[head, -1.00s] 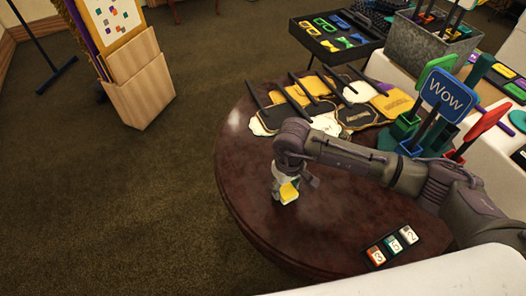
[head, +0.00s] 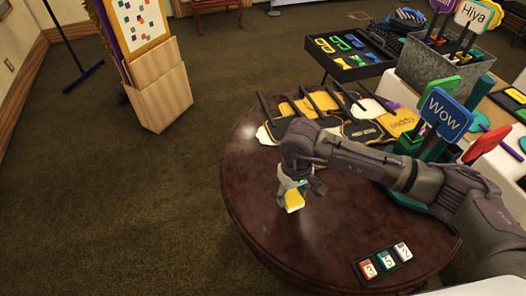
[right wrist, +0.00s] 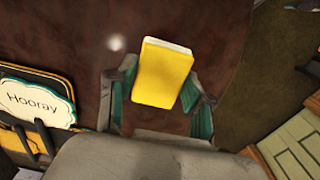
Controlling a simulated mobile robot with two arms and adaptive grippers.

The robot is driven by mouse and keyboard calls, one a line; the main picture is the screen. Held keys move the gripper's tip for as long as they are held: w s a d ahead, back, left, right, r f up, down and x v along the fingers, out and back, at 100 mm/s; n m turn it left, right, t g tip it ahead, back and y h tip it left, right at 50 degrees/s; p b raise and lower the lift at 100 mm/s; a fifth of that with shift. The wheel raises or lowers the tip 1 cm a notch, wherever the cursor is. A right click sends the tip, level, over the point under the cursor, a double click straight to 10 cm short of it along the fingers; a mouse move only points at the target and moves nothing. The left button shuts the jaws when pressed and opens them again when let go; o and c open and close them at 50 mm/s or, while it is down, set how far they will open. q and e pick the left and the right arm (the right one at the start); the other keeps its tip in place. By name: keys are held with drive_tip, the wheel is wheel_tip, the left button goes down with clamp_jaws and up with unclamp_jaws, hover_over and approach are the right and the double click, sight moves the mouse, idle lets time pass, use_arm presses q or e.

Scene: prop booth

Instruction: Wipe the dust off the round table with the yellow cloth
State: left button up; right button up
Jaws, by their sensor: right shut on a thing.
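The yellow cloth (head: 295,201) shows as a small yellow block with a pale edge. My right gripper (head: 292,190) is shut on it, low over the left part of the round table (head: 345,222). In the right wrist view the cloth (right wrist: 163,75) sits between the two fingers of the gripper (right wrist: 160,92). I cannot tell whether its underside touches the table. The tabletop is dark reddish brown and glossy, with pale hazy patches; I cannot tell dust from reflected light there. My left gripper is not in view.
Several signs with dark handles (head: 322,103) lie at the table's back. A blue "Wow" sign (head: 445,115) stands in a holder at the right. A small tray of numbered tiles (head: 382,263) lies at the front. A wooden stand (head: 160,92) is on the floor at left.

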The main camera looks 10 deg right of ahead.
drive_tip(key=shift+r+p, duration=0.3)
drive_tip(key=shift+r, duration=0.85)
